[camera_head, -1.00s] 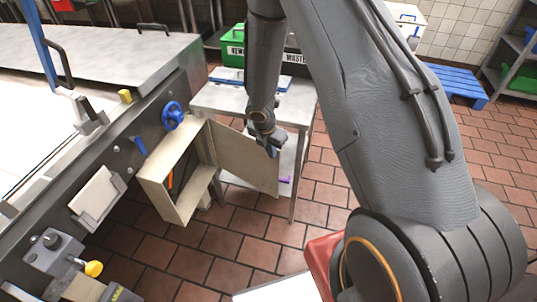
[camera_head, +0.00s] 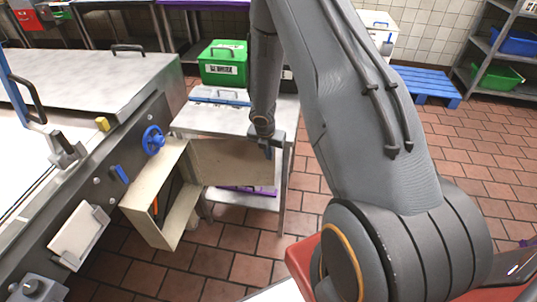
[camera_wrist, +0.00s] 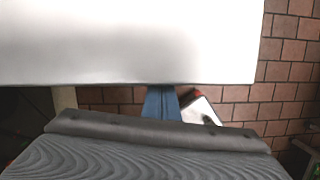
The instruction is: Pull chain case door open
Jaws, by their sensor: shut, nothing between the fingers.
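The chain case (camera_head: 181,216) is a beige open-fronted box on the side of the grey machine, with something orange inside. Its door (camera_head: 228,163), a flat beige panel, stands wide open to the right. My gripper (camera_head: 268,152) is at the door's outer free edge, with its blue fingers shut and empty. In the wrist view a pale flat panel (camera_wrist: 130,40), apparently the door, fills the top. The blue fingers (camera_wrist: 160,103) reach up to its edge, and their tips are hidden behind it. Exact contact cannot be told.
A steel table (camera_head: 200,118) stands behind the door, with a green bin (camera_head: 222,70) at its back. A blue handwheel (camera_head: 153,140) and a blue lever (camera_head: 119,173) are on the machine near the case. Tiled floor (camera_head: 490,170) is open to the right.

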